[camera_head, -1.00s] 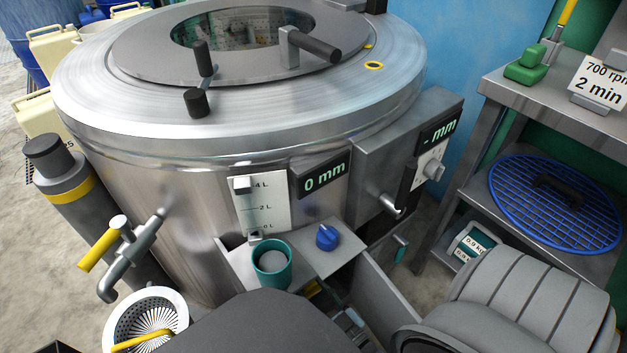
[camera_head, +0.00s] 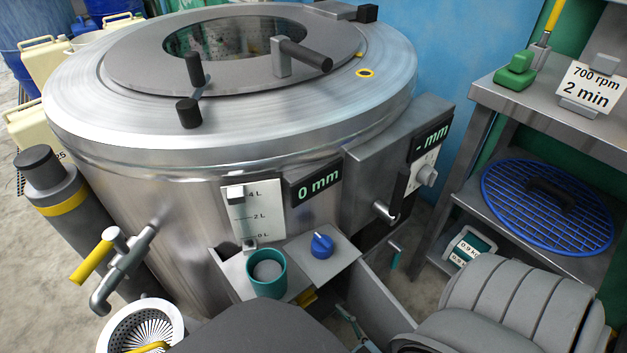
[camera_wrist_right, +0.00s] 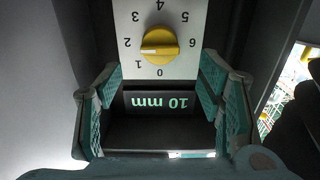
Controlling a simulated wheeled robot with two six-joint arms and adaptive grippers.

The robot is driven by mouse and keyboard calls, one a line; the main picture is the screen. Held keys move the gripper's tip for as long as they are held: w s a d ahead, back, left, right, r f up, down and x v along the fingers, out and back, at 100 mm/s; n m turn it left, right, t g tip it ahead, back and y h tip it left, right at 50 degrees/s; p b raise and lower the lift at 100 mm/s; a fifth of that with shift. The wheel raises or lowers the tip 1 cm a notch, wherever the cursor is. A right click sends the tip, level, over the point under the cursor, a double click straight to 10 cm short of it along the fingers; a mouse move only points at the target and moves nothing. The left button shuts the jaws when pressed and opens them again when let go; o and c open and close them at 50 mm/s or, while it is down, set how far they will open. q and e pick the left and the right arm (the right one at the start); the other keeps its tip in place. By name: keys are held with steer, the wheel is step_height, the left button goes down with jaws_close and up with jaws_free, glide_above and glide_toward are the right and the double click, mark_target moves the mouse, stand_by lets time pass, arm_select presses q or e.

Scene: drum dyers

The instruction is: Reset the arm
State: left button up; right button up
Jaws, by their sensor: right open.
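My right gripper (camera_wrist_right: 160,72) shows in the right wrist view, with its teal-padded fingers apart and nothing between them. Beyond the fingers are a yellow dial (camera_wrist_right: 160,42) on a white numbered plate and a dark display (camera_wrist_right: 160,102) reading 10 mm upside down. I cannot tell whether the fingers touch anything. In the head view, grey links of my arms fill the bottom middle and bottom right. Neither gripper shows in the head view, and my left gripper is in no view.
A large steel drum (camera_head: 200,215) with a lid ring and black handles stands close in front. A teal cup (camera_head: 266,276) and blue knob (camera_head: 321,245) are on its front ledge. A yellow-handled tap (camera_head: 120,268) juts out left. A metal shelf (camera_head: 560,120) stands right.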

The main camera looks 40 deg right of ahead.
steer(key=s, duration=0.5)
stand_by(0.3)
